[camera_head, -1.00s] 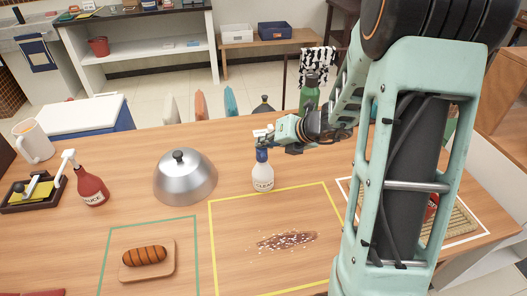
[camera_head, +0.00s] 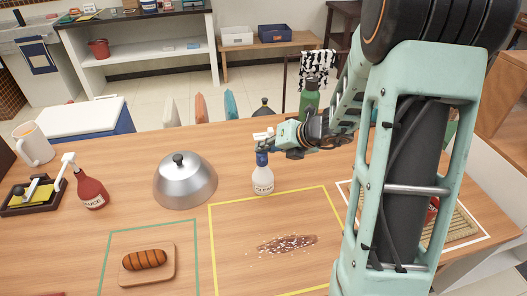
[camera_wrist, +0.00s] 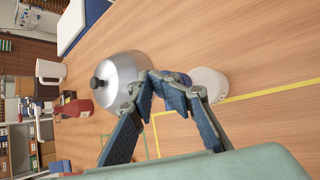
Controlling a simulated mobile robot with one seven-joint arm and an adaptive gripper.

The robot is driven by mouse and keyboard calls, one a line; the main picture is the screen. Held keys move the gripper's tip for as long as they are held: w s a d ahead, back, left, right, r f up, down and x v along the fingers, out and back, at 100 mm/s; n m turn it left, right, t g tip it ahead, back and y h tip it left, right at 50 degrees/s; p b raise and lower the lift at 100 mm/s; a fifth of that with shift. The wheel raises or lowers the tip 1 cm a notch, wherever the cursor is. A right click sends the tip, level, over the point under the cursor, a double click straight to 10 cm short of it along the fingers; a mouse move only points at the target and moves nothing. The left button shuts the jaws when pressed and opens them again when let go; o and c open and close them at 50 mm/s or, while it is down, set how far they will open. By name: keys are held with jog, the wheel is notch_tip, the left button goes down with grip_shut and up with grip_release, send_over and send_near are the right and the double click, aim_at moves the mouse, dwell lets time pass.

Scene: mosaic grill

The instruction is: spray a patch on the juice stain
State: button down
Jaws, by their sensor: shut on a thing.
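A white spray bottle (camera_head: 263,182) with a blue neck and a label reading CLEAN stands upright at the back edge of the yellow outlined area. My gripper (camera_head: 263,156) is shut on it around the blue neck, below the white trigger head. In the wrist view my fingers (camera_wrist: 170,88) close on the bottle, and its white body (camera_wrist: 209,84) shows beyond them. The juice stain (camera_head: 288,244) is a brown smear with white flecks inside the yellow outline (camera_head: 268,197), nearer the front than the bottle.
A steel dome (camera_head: 184,182) stands left of the bottle. A sausage on a board (camera_head: 160,274) lies in the green outline. A sauce bottle (camera_head: 91,192) and a mug (camera_head: 34,147) are at the left. A green bottle (camera_head: 309,97) stands behind my gripper. My arm hides much of the right side.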

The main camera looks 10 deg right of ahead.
aim_at(266, 154)
jog(key=shift+s+a+r+g+p, duration=0.1)
jog(key=shift+s+r+g+p, duration=0.05)
jog(key=shift+r+p, duration=0.9)
jog(key=shift+s+r+g+p, duration=0.15)
jog(key=shift+r+p, duration=0.55)
jog(key=shift+p, duration=0.6)
jog(key=shift+w, duration=0.1)
